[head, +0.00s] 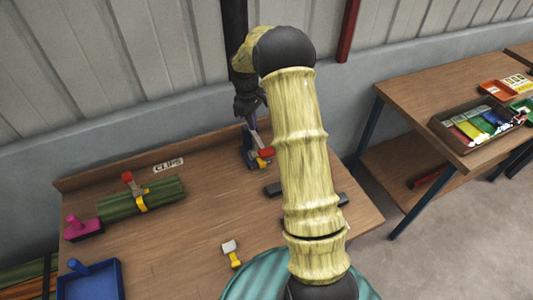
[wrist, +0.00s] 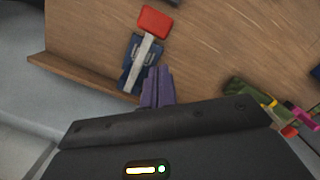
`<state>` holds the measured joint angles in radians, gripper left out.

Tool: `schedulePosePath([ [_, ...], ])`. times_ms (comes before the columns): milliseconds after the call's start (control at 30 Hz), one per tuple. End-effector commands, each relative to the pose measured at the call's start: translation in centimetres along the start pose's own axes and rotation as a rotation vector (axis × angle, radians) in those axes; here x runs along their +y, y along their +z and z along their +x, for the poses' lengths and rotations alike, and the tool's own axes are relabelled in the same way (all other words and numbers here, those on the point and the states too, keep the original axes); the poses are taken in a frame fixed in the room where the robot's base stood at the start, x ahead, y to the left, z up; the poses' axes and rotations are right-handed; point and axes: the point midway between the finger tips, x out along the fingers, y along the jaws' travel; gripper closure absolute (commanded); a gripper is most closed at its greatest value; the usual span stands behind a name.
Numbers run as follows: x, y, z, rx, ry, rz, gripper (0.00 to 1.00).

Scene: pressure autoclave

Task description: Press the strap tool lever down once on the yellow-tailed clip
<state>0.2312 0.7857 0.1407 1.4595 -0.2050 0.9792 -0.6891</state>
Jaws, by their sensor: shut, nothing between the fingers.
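The strap tool (head: 252,160), with a blue base and a grey lever ending in a red handle (head: 266,152), stands at the back of the bench. In the wrist view, its red handle (wrist: 154,21) and grey lever lie just beyond my fingertips. My gripper (head: 251,123) is shut and empty, close to the tool's back end; whether it touches is unclear. A small piece with a pale head and yellow tail (head: 233,256) lies at the bench front. A yellow strap (head: 141,201) with a red-topped piece (head: 128,178) is around a green bundle. No clip is discernible in the tool.
The green bundle (head: 165,193) lies on the left of the bench near the CLIPS label (head: 168,164). A pink block (head: 80,228) and blue tray (head: 92,281) are at far left. Dark blocks (head: 273,189) lie beneath my arm. The wall is close behind my gripper.

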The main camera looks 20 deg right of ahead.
Motion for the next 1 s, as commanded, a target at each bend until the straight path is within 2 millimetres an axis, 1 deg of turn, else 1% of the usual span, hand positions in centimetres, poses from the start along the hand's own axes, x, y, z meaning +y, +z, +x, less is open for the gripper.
schedulePosePath([
  [33, 0.1, -0.1, -1.0, 0.005, 0.005, 0.001, 1.0],
  [100, 0.1, -0.2, -2.4, 0.005, 0.004, -0.001, 1.0],
  [200, 0.1, -0.2, -4.0, 0.005, 0.004, -0.001, 1.0],
  [333, 0.0, -0.3, -5.3, 0.004, 0.003, -0.002, 1.0],
  [467, 0.0, -0.2, -5.7, 0.003, 0.001, -0.002, 1.0],
  [1000, 0.0, -0.2, -5.7, 0.003, 0.002, -0.002, 1.0],
])
